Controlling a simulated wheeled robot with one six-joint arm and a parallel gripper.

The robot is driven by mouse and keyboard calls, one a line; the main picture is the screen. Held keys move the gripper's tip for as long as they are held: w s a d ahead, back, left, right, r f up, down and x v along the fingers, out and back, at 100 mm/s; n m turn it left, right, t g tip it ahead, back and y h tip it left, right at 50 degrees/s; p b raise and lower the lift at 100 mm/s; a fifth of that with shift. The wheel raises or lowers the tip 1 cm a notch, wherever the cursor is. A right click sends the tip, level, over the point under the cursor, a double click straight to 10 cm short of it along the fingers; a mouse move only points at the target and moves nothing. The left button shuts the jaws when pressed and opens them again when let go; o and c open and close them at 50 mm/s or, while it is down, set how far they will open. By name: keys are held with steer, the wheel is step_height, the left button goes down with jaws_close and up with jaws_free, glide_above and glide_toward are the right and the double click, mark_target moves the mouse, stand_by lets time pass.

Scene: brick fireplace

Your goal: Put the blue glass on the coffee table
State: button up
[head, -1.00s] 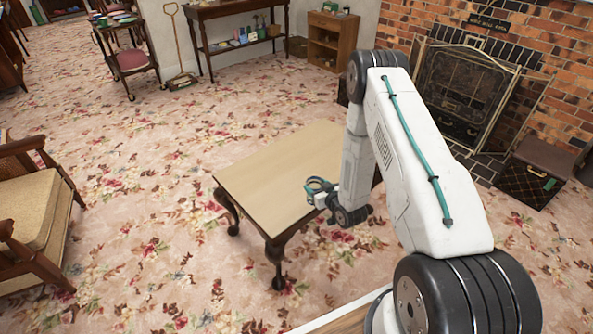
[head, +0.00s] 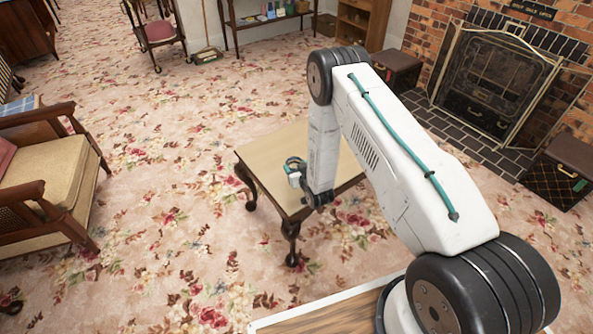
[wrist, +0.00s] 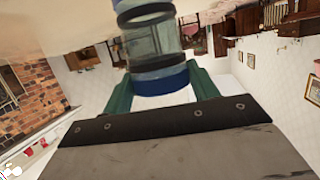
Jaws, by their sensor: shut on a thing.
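The blue glass (wrist: 152,42) is a see-through cylinder with blue bands, in the top middle of the wrist view. My gripper (wrist: 161,82) is shut on it, with one green finger on each side. In the head view my gripper (head: 296,168) is over the near left part of the coffee table (head: 270,149), a low table with a pale wooden top and dark curved legs. The glass is too small to make out clearly there. Whether it touches the tabletop cannot be told. My arm hides the table's right part.
A wooden armchair (head: 62,178) with a tan cushion stands at the left. A fireplace (head: 497,80) with a metal screen and a dark box (head: 562,172) are at the right. Open flowered carpet (head: 180,230) lies between the armchair and the table.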

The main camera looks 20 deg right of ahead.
steer(key=shift+d+f, duration=0.1)
steer(key=shift+f, duration=0.8)
steer(key=shift+f, duration=0.1)
steer(key=o, duration=1.5)
steer(key=shift+f, duration=0.1)
